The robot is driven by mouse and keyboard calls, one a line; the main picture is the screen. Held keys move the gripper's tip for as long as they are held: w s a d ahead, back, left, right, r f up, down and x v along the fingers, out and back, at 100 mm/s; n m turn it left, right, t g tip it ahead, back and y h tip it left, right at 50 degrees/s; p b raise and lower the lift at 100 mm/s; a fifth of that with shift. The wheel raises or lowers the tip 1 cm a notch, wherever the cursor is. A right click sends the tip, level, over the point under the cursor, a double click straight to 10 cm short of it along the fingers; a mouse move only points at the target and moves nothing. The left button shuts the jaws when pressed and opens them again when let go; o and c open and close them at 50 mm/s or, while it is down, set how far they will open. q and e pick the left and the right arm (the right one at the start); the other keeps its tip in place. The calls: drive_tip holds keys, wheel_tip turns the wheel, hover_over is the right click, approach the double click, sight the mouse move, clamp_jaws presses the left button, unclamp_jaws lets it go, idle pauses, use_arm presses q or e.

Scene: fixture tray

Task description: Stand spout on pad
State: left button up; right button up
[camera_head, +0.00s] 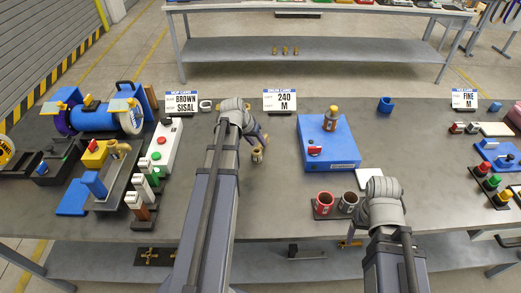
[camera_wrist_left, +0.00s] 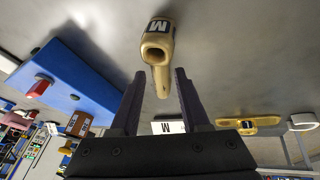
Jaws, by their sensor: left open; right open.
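The spout appears to be the tan, hollow piece with an M label (camera_head: 257,155), on the grey table just below my left gripper (camera_head: 262,137). In the left wrist view the spout (camera_wrist_left: 158,45) shows its open end and a narrow stem that points between the tips of my left gripper (camera_wrist_left: 158,85). The left fingers are apart and nothing is gripped. A flat white square (camera_head: 368,178), possibly the pad, lies bare on the table beside my right wrist. My right gripper's fingers are hidden behind that wrist.
A blue block (camera_head: 340,150) bearing a tan bottle and a red-and-white piece stands right of the spout. Red and dark mugs (camera_head: 324,204) stand near the front edge. A white button box (camera_head: 163,145) and several fixtures crowd the left.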

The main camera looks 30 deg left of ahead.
sight(259, 145)
use_arm(q)
drive_tip(key=b+x, duration=0.3)
drive_tip(key=x, duration=0.1)
drive_tip(key=shift+w+f, duration=0.15)
drive_tip(key=shift+f, duration=0.1)
drive_tip(key=shift+r, duration=0.1)
clamp_jaws()
idle(1.1)
